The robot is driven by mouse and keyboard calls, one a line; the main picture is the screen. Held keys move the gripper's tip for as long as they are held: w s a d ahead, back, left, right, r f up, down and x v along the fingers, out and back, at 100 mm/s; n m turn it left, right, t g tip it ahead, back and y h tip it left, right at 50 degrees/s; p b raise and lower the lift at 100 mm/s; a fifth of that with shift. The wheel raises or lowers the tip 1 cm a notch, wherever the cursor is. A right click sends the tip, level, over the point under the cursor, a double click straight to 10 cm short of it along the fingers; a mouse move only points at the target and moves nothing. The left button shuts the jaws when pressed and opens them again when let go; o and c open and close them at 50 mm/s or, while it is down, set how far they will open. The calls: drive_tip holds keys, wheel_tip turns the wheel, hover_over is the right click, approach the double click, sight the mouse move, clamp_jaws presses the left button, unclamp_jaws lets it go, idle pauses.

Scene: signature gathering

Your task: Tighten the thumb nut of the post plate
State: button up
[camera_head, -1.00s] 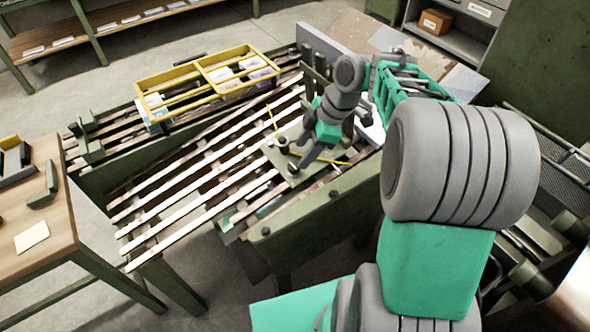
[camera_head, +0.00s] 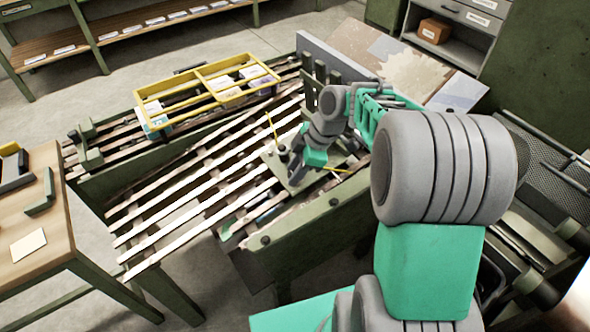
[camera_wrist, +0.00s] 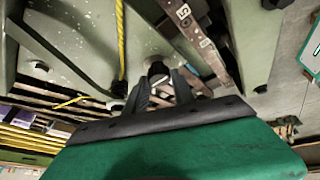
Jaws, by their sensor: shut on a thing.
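The post plate (camera_head: 270,161) is a flat grey-green plate lying across the slats of the slatted bed, with a small dark knob (camera_head: 282,150) near its left edge. My gripper (camera_head: 297,172) reaches down to the plate's front part. In the wrist view, my gripper's two dark fingers (camera_wrist: 160,88) close on the thumb nut (camera_wrist: 157,69), a small dark knob with a pale top. The fingers hide the nut's lower part, and in the head view the nut is hidden behind my gripper. Whether it is seated cannot be seen.
A yellow cord (camera_wrist: 120,40) runs beside the fingers. A metal rail with a numbered tag (camera_wrist: 183,11) lies close on the other side. A yellow divided frame (camera_head: 205,88) stands behind the slats.

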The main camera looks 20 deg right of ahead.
clamp_jaws()
drive_tip(key=shift+m, duration=0.3)
drive_tip(key=m+t+b, duration=0.2)
drive_tip(key=m, duration=0.1)
drive_tip(key=shift+s+a+f+h, duration=0.1)
drive_tip(key=shift+s+h, duration=0.05)
drive_tip(key=shift+h, duration=0.25)
drive_tip(key=m+t+b, duration=0.1)
drive_tip(key=m, duration=0.1)
drive_tip(key=m+t+h+b, duration=0.1)
drive_tip(key=m, duration=0.1)
drive_tip(key=shift+s+a+m+h, duration=0.1)
drive_tip(key=shift+a+m+h, duration=0.05)
drive_tip(key=shift+m+h, duration=0.2)
drive_tip(key=m+h+b, duration=0.1)
drive_tip(key=m, duration=0.1)
drive_tip(key=m+t+h, duration=0.1)
drive_tip(key=m, duration=0.1)
drive_tip(key=shift+a+m+b, duration=0.2)
drive_tip(key=shift+m+b, duration=0.05)
drive_tip(key=shift+b, duration=0.15)
drive_tip(key=m+h, duration=0.1)
drive_tip(key=m, duration=0.1)
drive_tip(key=m+h, duration=0.1)
drive_tip(key=m, duration=0.1)
drive_tip(key=shift+m+h+b, duration=0.25)
drive_tip(key=shift+m+b, duration=0.05)
drive_tip(key=shift+m, duration=0.1)
